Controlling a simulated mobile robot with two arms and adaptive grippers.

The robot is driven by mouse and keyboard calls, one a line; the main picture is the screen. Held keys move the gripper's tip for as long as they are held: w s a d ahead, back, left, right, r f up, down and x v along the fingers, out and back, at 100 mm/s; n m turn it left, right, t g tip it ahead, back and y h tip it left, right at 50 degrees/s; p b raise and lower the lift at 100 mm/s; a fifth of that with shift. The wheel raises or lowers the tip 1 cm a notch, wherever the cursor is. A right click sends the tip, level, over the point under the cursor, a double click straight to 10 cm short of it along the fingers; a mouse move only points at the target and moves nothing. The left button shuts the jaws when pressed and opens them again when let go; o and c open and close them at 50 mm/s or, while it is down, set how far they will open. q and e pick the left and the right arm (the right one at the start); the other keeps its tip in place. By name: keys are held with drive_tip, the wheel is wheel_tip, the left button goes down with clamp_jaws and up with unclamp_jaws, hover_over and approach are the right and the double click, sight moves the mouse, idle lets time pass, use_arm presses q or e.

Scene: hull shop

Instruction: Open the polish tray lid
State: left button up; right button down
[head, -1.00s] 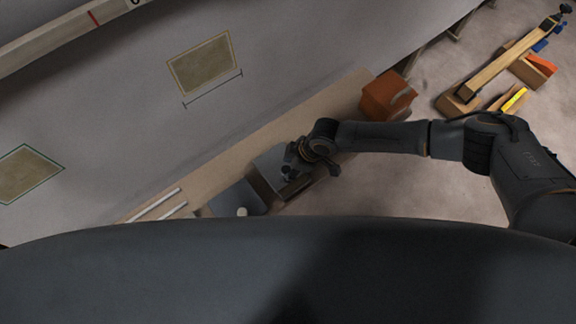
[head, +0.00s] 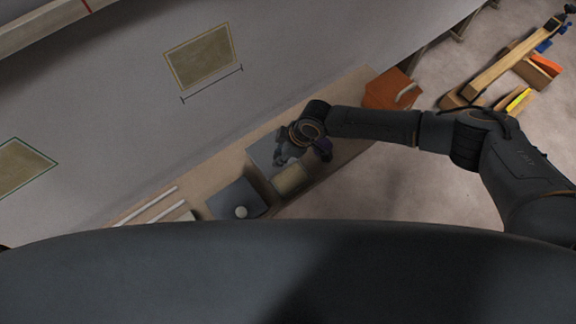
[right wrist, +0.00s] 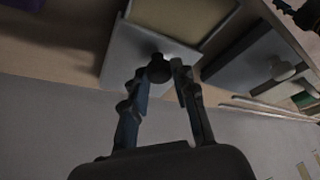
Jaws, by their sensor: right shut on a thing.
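My right gripper (head: 284,158) is over the polish tray's grey lid (head: 262,149). In the right wrist view, its fingers (right wrist: 157,80) are shut on the lid's dark round knob (right wrist: 159,67). The lid also shows there as a flat grey plate (right wrist: 122,52). The tray (right wrist: 222,36) is partly uncovered, and its beige inside shows beyond the lid's edge. In the head view, the uncovered part of the tray (head: 290,180) lies just below the gripper. My left gripper is not in view.
A dark-lidded box with a pale knob (head: 238,198) stands beside the tray. White rods (head: 148,205) lie farther left on the bench. An orange box with a handle (head: 386,92) stands at the bench's right end. A grey wall rises behind.

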sight(267, 151)
drive_tip(key=w+a, duration=0.1)
drive_tip(key=w+a+b, duration=0.1)
drive_tip(key=shift+w+f+b, duration=0.3)
drive_tip(key=shift+w+a+r, duration=0.2)
drive_tip(key=shift+w+r, duration=0.05)
drive_tip(key=shift+w, duration=0.05)
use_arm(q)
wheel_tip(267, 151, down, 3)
use_arm(e)
drive_tip(key=c, duration=1.1)
unclamp_jaws()
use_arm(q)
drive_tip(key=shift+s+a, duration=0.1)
use_arm(e)
drive_tip(key=v, duration=1.2)
drive_tip(key=shift+s, duration=0.1)
